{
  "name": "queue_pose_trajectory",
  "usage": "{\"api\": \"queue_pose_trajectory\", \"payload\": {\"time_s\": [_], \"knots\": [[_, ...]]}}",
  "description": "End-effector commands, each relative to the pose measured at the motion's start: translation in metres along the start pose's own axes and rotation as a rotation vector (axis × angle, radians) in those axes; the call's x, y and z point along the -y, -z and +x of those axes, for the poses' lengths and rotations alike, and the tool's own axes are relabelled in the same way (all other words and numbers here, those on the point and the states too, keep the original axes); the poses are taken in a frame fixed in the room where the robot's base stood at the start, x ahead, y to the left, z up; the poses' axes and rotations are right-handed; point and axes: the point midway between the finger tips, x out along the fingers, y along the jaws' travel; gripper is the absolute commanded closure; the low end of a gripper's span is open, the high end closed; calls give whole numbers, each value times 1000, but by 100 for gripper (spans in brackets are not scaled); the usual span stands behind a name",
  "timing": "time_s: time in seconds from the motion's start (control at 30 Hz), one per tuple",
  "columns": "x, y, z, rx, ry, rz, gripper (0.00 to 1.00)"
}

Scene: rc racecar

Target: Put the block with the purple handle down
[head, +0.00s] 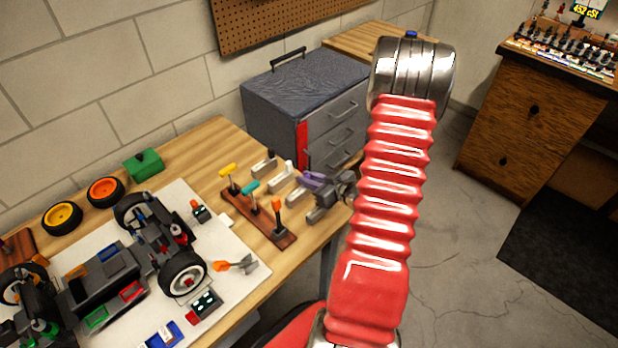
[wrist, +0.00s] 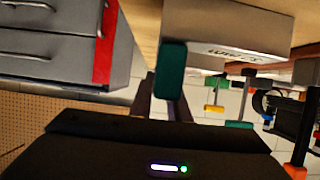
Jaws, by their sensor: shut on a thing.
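The block with the purple handle (head: 313,180) is at the right end of the workbench in the head view, among other grey blocks. My gripper (head: 332,188) reaches it from the right and is shut on it; the jaws partly hide it. Whether its underside touches the wood cannot be told. In the wrist view my gripper's dark fingers (wrist: 162,108) show beyond its body. A teal piece (wrist: 170,70) lies in front of them, beside a large pale grey block face (wrist: 225,35) with lettering. The purple colour is not clear there.
More handled blocks (head: 264,164) stand close on the left. A wooden rack with upright tools (head: 262,222) is in front of them. A grey drawer cabinet (head: 335,125) stands behind. The RC car (head: 115,275) lies on a white mat further left. The bench edge is near.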

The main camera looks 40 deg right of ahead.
Motion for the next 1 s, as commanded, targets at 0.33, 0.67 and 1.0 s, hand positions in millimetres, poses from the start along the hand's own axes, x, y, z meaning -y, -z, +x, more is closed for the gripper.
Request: {"api": "queue_pose_trajectory", "payload": {"time_s": [0.33, 0.67, 1.0], "knots": [[0, -2, 1, 0, 1, 0, 69], [0, -1, 0, 0, 1, 0, 66], [-1, 0, -29, 0, -3, 1, 66]]}}
